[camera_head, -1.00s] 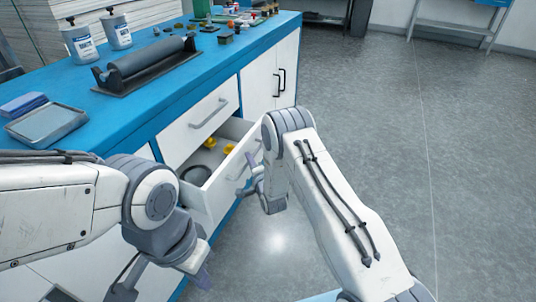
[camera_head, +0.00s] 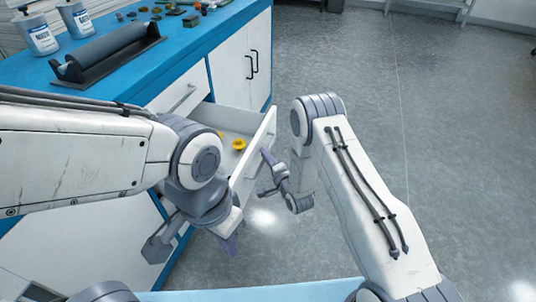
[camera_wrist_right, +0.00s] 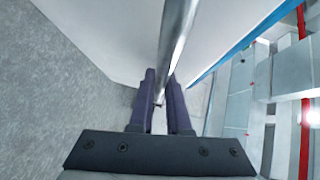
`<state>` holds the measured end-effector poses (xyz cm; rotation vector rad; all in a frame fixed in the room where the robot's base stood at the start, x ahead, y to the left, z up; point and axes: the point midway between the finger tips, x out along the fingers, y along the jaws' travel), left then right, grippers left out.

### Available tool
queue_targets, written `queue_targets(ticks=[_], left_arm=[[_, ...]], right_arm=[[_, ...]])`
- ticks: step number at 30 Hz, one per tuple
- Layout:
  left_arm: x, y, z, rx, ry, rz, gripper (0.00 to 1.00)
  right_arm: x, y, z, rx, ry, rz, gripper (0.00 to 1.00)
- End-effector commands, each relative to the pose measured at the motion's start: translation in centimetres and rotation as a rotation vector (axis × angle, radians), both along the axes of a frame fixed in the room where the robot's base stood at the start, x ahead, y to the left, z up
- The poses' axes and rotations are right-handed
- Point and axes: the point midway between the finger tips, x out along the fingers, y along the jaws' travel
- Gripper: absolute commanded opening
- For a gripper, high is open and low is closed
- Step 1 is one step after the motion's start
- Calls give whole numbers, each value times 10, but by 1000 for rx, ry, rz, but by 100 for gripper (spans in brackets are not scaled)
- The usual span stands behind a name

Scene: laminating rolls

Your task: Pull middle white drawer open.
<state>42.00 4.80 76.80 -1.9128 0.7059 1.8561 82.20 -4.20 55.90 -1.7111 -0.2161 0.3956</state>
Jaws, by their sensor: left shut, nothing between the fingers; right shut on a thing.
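The white drawer (camera_head: 268,133) below the closed upper drawer stands pulled out from the blue-and-white cabinet. A yellow piece (camera_head: 238,144) lies inside it. My right gripper (camera_head: 268,163) is at the drawer's front face. In the right wrist view, its purple fingers (camera_wrist_right: 162,100) are shut around the metal bar handle (camera_wrist_right: 176,40), close to the white front panel. My left gripper (camera_head: 229,242) is shut and empty, hanging lower down in front of the cabinet. My left arm hides the near part of the drawer.
The closed upper drawer (camera_head: 170,92) has its own bar handle. Grey floor (camera_head: 330,65) is clear to the right.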

Motion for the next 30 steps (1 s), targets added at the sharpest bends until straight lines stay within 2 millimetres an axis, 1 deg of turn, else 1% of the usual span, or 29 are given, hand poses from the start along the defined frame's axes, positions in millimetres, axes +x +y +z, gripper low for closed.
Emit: queue_targets(ticks=[1, 8, 9, 20, 23, 30], left_arm=[[0, 0, 0, 0, 0, 0, 0], [0, 0, 0, 0, 0, 0, 0], [0, 0, 0, 0, 0, 0, 0], [0, 0, 1, 0, 0, 0, 0], [0, 0, 4, 0, 0, 0, 0], [0, 0, 13, 0, 0, 0, 0]], right_arm=[[3, -4, 0, -1, -2, -12, 0], [4, -4, 0, -1, -4, -15, 0], [4, -4, 1, -1, -4, -15, 26], [-1, -2, 1, 0, -1, -6, 26], [-11, -6, 2, -2, 2, -6, 26], [-55, -24, 9, -2, 3, -10, 26]])
